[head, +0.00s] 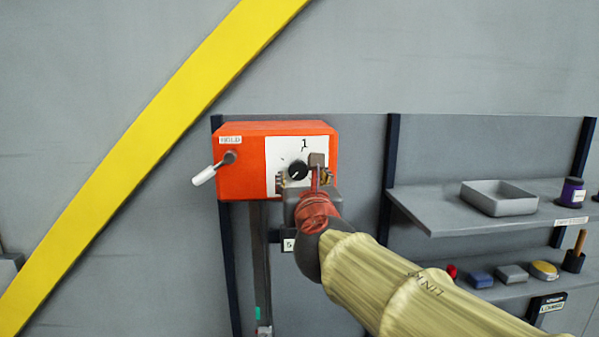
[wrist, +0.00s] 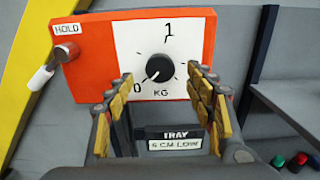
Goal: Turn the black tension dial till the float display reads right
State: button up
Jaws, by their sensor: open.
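The black tension dial (wrist: 160,68) sits on a white panel marked 0, 1 and KG, on the front of an orange box (head: 258,139). In the wrist view its white pointer line is toward the lower left, near the 0. The dial also shows in the head view (head: 298,170). The float display (wrist: 176,141) below the box reads "TRAY 6 CM LOW". My gripper (wrist: 160,90) is open, with its yellow-padded fingers to the left and right of the dial and nothing between them. I cannot tell how far the fingertips are from the panel.
A white-handled lever (head: 204,175) marked HOLD sticks out at the box's left side. A yellow diagonal beam (head: 150,145) crosses the wall to the left.

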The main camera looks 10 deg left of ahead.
aim_at(299, 170)
jog(key=x, duration=0.5)
jog(key=shift+f, duration=0.1)
jog(key=c, duration=0.4)
jog(key=c, duration=0.7)
jog(key=shift+c, duration=0.3)
